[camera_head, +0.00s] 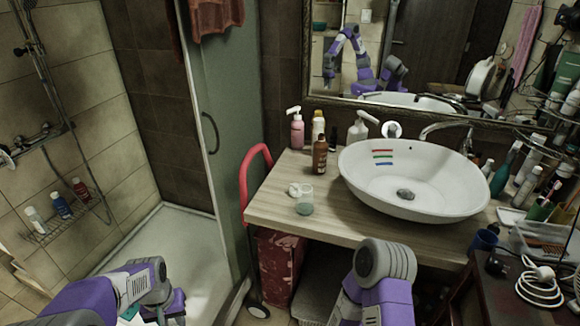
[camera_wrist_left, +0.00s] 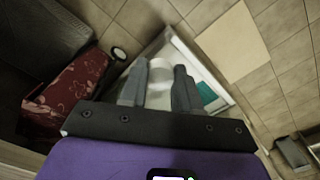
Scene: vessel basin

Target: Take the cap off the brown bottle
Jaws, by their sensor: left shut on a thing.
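The brown bottle (camera_head: 320,158) stands upright on the wooden counter, just left of the basin, with a narrow top on it. No gripper is near it. My left gripper (camera_wrist_left: 159,88) shows in the left wrist view, shut on a pale, rounded thing (camera_wrist_left: 158,72) between its fingers, away from the counter above the floor. I cannot tell what this thing is. In the head view only parts of my left arm show at the lower left. Part of my right arm shows in front of the counter, but its gripper is not in view.
A white basin (camera_head: 412,205) takes up most of the counter (camera_head: 330,231). A clear cup (camera_head: 304,202) and small white items (camera_head: 293,189) stand in front of the bottle. A pink bottle (camera_head: 297,132) and a white pump bottle (camera_head: 358,130) stand behind. A red handle (camera_head: 245,185) rises left of the counter.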

